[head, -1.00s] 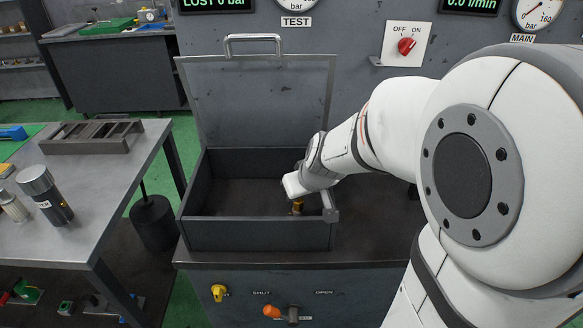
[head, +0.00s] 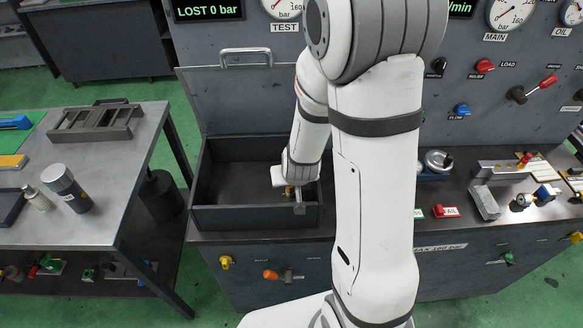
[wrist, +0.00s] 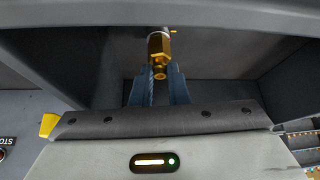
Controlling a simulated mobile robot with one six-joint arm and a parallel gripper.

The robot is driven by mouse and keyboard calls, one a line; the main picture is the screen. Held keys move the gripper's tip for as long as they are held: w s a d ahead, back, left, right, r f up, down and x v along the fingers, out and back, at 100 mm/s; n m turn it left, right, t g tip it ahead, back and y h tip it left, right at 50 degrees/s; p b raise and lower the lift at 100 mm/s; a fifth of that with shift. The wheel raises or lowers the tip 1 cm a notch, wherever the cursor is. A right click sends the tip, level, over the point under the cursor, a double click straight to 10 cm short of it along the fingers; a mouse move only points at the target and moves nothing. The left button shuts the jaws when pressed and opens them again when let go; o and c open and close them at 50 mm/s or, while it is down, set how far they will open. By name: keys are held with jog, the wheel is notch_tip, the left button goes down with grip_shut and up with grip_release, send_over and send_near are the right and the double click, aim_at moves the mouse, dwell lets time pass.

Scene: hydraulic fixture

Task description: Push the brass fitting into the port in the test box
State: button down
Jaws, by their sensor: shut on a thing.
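The test box (head: 250,217) is an open dark grey box with its lid raised behind it. My gripper (wrist: 159,78) is inside the box's right part, near the right wall, and it also shows in the head view (head: 287,188). Its two blue-grey fingers are shut on the brass fitting (wrist: 158,50), a hexagonal golden piece. A bit of the fitting also shows in the head view (head: 289,191) below my wrist. A pale ring sits at the fitting's far end in the wrist view. The port itself cannot be made out, so I cannot tell how deep the fitting sits.
The box walls stand close around my gripper. The raised lid (head: 235,100) is behind. A steel table (head: 115,170) with a dark rack and cylinders is at left. The bench at right holds a metal block (head: 484,203) and a red tag (head: 446,211).

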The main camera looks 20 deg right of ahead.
jog(key=shift+s+r+p, duration=0.2)
jog(key=shift+r+p, duration=0.05)
jog(key=shift+p, duration=0.35)
jog(key=shift+a+m+h+p, duration=0.15)
jog(key=shift+m+h+p, duration=0.25)
jog(key=shift+m+p, duration=0.65)
jog(key=c, duration=1.8)
grip_release()
jog(key=shift+w+f, duration=0.15)
jog(key=shift+f, duration=0.2)
jog(key=o, duration=0.5)
jog(key=shift+r, duration=0.1)
